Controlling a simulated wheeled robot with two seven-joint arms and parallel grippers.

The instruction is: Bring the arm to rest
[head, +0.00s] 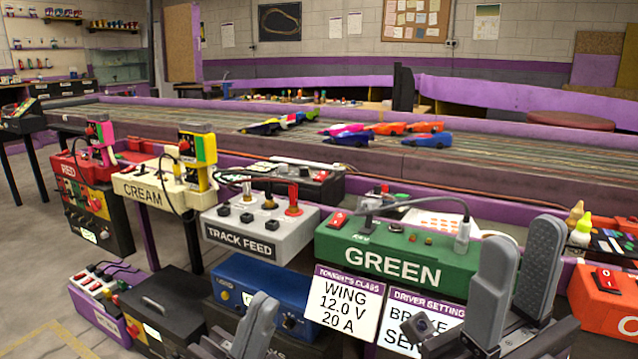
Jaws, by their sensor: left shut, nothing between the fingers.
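My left gripper (260,305) is at the bottom edge, left of centre, in the head view. Its grey fingers are shut with nothing between them, in front of the blue box. My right gripper (523,238) stands at the lower right with its two grey fingers pointing up. A gap shows between its fingers and I see nothing held there. It is in front of the right end of the green control box (400,252). The lower parts of both grippers are cut off by the frame.
A grey track feed box (243,237) and a cream box (150,190) stand left of the green box. A blue box (240,287) and a dark case (160,305) sit lower. An orange box (600,308) is at far right. Several toy cars (427,141) are on the track behind.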

